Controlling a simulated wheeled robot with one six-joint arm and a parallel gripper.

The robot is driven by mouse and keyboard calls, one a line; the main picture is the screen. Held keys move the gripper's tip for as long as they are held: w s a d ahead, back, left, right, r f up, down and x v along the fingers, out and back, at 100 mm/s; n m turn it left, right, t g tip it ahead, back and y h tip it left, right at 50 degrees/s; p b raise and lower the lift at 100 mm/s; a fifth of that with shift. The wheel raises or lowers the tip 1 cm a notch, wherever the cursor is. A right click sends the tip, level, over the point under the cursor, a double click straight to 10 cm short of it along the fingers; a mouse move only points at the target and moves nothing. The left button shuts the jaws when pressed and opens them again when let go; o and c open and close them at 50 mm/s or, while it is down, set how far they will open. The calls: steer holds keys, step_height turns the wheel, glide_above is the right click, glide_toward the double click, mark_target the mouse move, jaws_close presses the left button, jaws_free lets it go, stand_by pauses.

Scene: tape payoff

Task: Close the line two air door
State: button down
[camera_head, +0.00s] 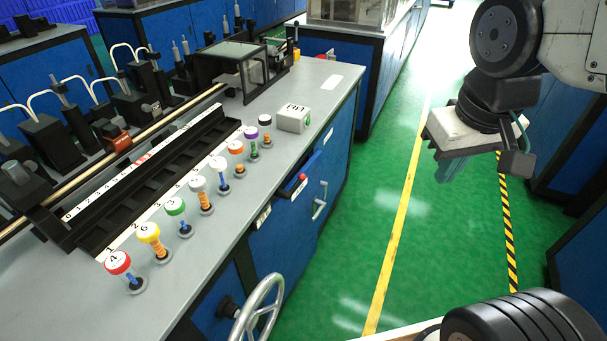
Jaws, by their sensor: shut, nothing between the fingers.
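A blue cabinet front (277,228) runs under the grey bench at the left. On it is a dark slot with a red-tipped lever (302,178), and beside that a metal handle (320,201). A small labelled plate (263,218) is on the same front. I cannot tell which of these parts belongs to the line two air door; no readable line two mark shows. My gripper (445,172) hangs over the green floor at the right, apart from the cabinet. Its fingers point down and are shut, with nothing between them.
A silver handwheel (258,312) juts out at the lower front. Several numbered, coloured caps, including a red one (118,262), and a white box (293,118) stand on the bench (328,98). The green aisle (385,215) is clear.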

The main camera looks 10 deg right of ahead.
steer(key=w+d+f+n+t, duration=0.2)
steer(key=w+d+f, duration=0.15)
steer(key=w, duration=0.85)
steer(key=w+d+f+n+t, duration=0.1)
steer(key=w+d+f+t, duration=0.25)
steer(key=w, duration=0.85)
steer(key=w+d+f+n+t, duration=0.2)
steer(key=w+d+f, duration=0.15)
steer(key=w, duration=0.75)
steer(key=n+t+y, duration=0.2)
steer(key=n+y, duration=0.3)
steer(key=y, duration=0.9)
glide_toward(316, 172)
steer(key=x, duration=0.5)
steer(key=shift+a, duration=0.1)
steer(key=shift+x, duration=0.8)
steer(key=shift+r, duration=0.1)
